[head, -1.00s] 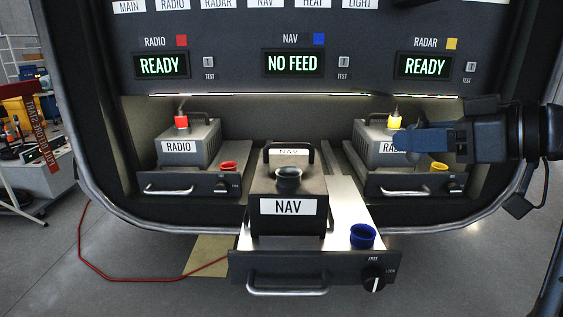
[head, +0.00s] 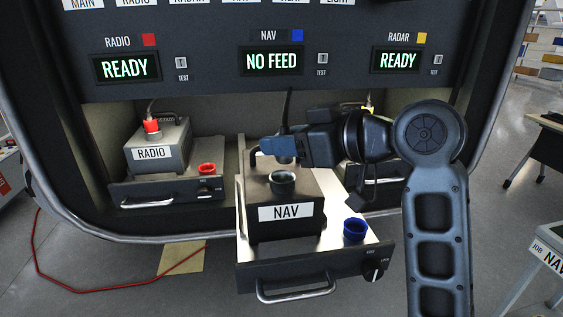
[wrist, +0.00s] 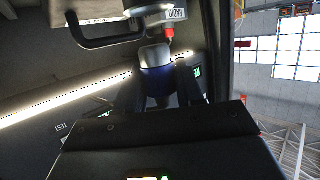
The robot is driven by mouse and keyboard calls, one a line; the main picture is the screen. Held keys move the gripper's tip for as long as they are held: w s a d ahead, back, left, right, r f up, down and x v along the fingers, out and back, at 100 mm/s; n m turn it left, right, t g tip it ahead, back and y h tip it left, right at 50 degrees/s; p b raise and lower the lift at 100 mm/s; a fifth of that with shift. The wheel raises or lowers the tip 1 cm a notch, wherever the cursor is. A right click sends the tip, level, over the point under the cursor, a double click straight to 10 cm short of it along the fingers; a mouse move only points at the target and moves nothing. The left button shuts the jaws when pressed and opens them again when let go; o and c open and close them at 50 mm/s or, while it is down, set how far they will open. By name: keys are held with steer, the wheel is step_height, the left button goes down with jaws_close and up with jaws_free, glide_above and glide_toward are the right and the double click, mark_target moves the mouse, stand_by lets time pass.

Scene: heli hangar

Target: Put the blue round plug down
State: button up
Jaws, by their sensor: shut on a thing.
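My gripper (head: 284,146) reaches in from the right in the head view and is shut on the blue round plug. In the wrist view the plug (wrist: 157,87) shows a blue body with a grey end between the fingers. A dark cable rises above the gripper in the head view. The gripper is above and behind the dark round socket (head: 283,183) on top of the NAV unit (head: 286,212). A blue round holder (head: 356,230) stands on the pulled-out NAV tray (head: 370,251), right of the unit. The fingers partly hide the plug.
The RADIO unit (head: 158,145) with its red plug (head: 151,126) is at left. My arm mostly hides the RADAR unit at right. The NAV display (head: 271,61) reads NO FEED; RADIO and RADAR read READY. A handle (head: 296,290) fronts the NAV tray.

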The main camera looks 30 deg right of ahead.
mark_target(282, 161)
steer(key=shift+w+a+f, duration=0.1)
steer(key=shift+a+f, duration=0.1)
steer(key=shift+f, duration=1.9)
steer(key=shift+f, duration=0.1)
steer(key=shift+f, duration=0.15)
steer(key=o, duration=1.1)
steer(key=shift+c, duration=0.2)
